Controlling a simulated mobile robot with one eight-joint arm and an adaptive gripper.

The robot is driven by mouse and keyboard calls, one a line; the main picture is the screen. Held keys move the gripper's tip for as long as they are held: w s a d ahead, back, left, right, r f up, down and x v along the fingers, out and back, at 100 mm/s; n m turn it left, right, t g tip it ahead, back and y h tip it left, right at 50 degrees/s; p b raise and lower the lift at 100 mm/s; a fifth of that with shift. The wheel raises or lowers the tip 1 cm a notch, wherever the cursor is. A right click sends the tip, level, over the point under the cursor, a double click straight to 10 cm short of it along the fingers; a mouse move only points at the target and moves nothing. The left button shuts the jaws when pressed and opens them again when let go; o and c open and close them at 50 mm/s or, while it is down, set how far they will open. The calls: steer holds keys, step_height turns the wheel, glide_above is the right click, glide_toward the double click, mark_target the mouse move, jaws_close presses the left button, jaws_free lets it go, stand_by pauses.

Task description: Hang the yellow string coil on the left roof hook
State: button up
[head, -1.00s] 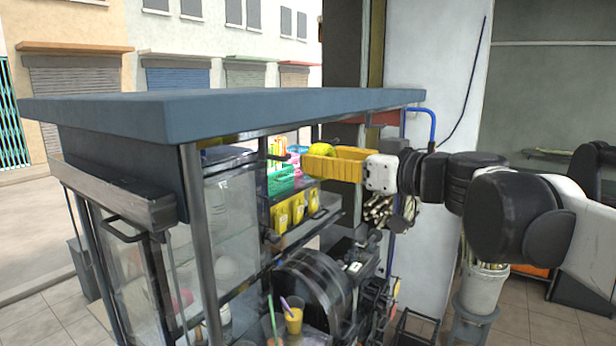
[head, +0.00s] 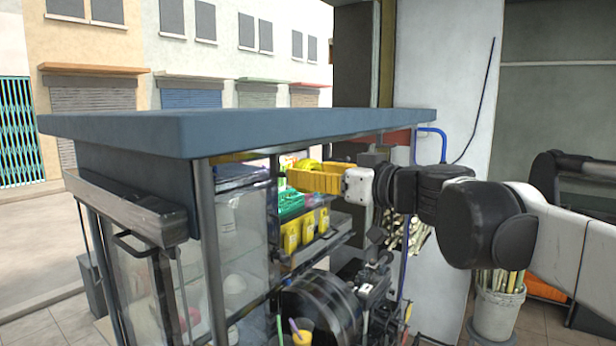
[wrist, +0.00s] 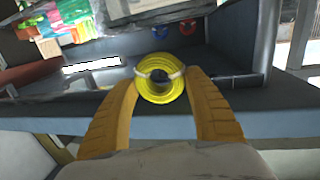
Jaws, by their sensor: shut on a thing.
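The yellow string coil (wrist: 160,97) is a round ring with a dark centre and a pale tie on each side. My gripper (wrist: 161,84) has yellow ribbed fingers shut on it from both sides in the wrist view. In the head view my gripper (head: 295,176) is under the right part of the cart's blue-grey roof (head: 310,123), and part of the coil (head: 309,164) shows above the fingers. I cannot make out the left roof hook clearly in either view.
Yellow packs (head: 307,228) stand on a shelf below my gripper. A metal post (head: 209,240) and glass panels are to the left.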

steer(key=shift+s+a+b+x, duration=0.1)
steer(key=shift+a+b+x, duration=0.05)
steer(key=shift+x, duration=0.7)
steer(key=shift+s+a+b+x, duration=0.15)
steer(key=shift+x, duration=0.7)
steer(key=shift+w+a+f, duration=0.4)
steer(key=shift+a+f, duration=0.05)
steer(key=shift+f, duration=0.05)
steer(key=o, duration=1.1)
steer(key=shift+o, duration=0.2)
